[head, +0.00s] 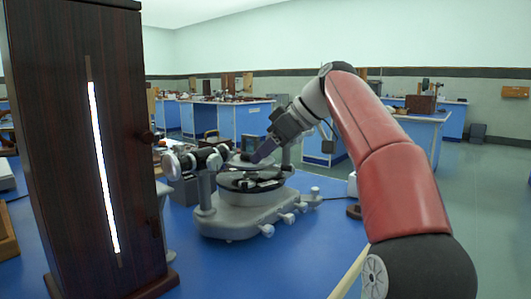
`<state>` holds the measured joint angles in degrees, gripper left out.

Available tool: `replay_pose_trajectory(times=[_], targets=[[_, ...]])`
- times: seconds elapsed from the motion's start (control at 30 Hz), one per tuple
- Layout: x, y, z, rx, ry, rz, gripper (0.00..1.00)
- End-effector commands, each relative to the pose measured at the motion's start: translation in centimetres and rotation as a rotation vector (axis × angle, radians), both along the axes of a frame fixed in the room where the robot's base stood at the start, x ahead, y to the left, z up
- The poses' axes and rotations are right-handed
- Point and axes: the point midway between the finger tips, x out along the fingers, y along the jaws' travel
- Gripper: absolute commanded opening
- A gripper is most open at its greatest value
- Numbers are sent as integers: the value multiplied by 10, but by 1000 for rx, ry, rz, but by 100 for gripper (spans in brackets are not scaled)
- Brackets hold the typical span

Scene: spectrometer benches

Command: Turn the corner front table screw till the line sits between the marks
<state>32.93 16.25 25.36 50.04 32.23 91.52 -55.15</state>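The grey spectrometer (229,219) stands on the blue bench, with a round dark table (240,181) at its middle. A telescope or collimator tube (190,160) points left from it. Several pale knobs, one of them a front knob (267,231), stick out along its base. My gripper (257,156) comes down from the upper right, with its tip over or just behind the table's top. I cannot tell whether it touches anything or how far its fingers are apart. The table's small screws, the line and the marks cannot be made out in this view.
A tall dark wooden housing (60,190) with a bright vertical slit (103,165) stands close at the left. A wooden tray edge (7,238) lies at the far left. The blue bench top (305,255) is clear in front of the spectrometer. Other benches (240,118) stand behind.

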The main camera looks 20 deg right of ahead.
Motion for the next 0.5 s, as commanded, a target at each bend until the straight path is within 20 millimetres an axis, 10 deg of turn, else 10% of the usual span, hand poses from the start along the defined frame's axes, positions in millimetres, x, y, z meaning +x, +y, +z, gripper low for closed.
replay_pose_trajectory(times=[0.5], targets=[[0,0,0,0,0,0,0]])
